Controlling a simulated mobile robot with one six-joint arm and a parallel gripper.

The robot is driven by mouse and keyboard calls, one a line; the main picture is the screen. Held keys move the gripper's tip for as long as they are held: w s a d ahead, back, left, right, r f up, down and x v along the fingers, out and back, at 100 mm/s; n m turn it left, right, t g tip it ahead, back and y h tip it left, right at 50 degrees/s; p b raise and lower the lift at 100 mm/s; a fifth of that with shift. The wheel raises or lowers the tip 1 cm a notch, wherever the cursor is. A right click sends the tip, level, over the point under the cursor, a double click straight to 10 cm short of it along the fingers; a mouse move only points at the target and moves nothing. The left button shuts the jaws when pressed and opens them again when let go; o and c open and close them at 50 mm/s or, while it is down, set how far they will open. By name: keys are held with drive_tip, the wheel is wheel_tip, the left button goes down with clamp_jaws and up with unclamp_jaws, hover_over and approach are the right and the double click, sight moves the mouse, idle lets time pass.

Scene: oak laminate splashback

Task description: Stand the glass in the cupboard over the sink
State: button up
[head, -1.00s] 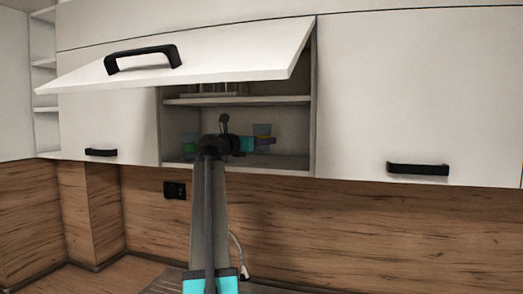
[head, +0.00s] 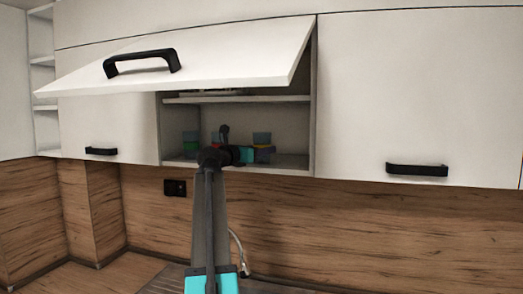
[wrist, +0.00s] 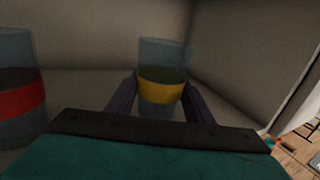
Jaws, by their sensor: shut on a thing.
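A clear bluish glass with a yellow band (wrist: 161,92) stands upright between the two dark fingers of my gripper (wrist: 160,83) in the wrist view. The gripper is shut on it. In the head view my gripper (head: 262,151) and this glass (head: 262,137) are inside the open cupboard (head: 313,120), in its lower compartment, toward the right. The glass is low over the compartment floor; I cannot tell if it touches. My own arm hides part of the compartment.
A glass with a red band (wrist: 18,95) stands left of the held one in the wrist view. A glass with a green band (head: 191,146) stands at the compartment's left. The raised door (head: 200,65) hangs above. A shelf (head: 240,99) is overhead.

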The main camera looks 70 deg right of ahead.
drive_tip(key=o, duration=1.2)
drive_tip(key=shift+f, duration=0.1)
drive_tip(key=shift+c, duration=0.2)
drive_tip(key=b+v, duration=0.4)
drive_tip(key=v, duration=0.8)
drive_tip(key=shift+w, duration=0.1)
